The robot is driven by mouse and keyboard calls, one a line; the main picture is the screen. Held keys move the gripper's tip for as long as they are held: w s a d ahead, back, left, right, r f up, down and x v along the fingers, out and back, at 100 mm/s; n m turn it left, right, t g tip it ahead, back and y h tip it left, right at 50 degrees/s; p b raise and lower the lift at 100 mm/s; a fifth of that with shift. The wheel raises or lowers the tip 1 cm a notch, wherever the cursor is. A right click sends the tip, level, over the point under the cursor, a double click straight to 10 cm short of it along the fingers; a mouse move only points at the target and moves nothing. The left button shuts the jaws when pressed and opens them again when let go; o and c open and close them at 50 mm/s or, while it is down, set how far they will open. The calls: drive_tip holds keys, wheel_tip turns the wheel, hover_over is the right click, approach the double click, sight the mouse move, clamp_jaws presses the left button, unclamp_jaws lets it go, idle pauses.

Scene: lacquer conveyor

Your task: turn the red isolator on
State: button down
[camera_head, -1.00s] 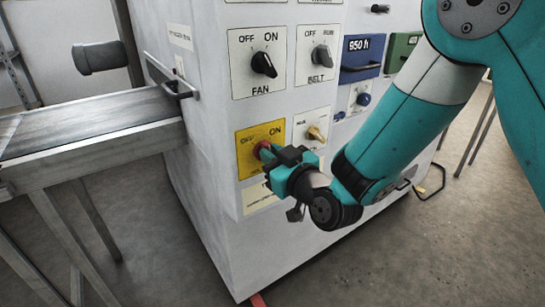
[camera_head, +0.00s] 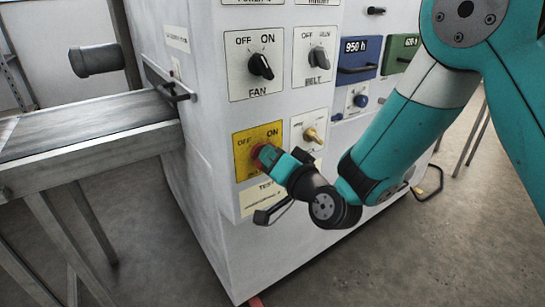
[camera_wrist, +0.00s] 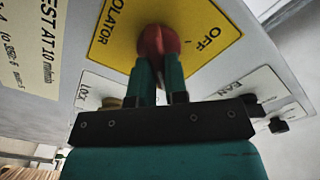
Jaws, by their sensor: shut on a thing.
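The red isolator knob (camera_head: 265,152) sits on a yellow plate (camera_head: 243,165) marked OFF at left and ON at right, low on the white cabinet. My gripper (camera_head: 272,157) is shut on the knob, coming in from the lower right. In the wrist view the red knob (camera_wrist: 157,40) shows between the two teal fingers (camera_wrist: 158,78), with the OFF mark to its right. The fingers and wrist hide part of the knob and plate, and I cannot tell which mark the knob points to.
A black FAN knob (camera_head: 261,66) and a BELT knob (camera_head: 319,58) are above. A brass knob (camera_head: 312,135) is close to the right of my gripper. A conveyor (camera_head: 90,128) stands at the left. The floor in front of the cabinet is clear.

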drive_tip(key=shift+f+m, duration=0.25)
drive_tip(key=shift+m, duration=0.85)
drive_tip(key=shift+d, duration=0.15)
drive_tip(key=c, duration=1.1)
unclamp_jaws()
drive_tip(key=shift+c, duration=0.2)
drive_tip(key=shift+r, duration=0.1)
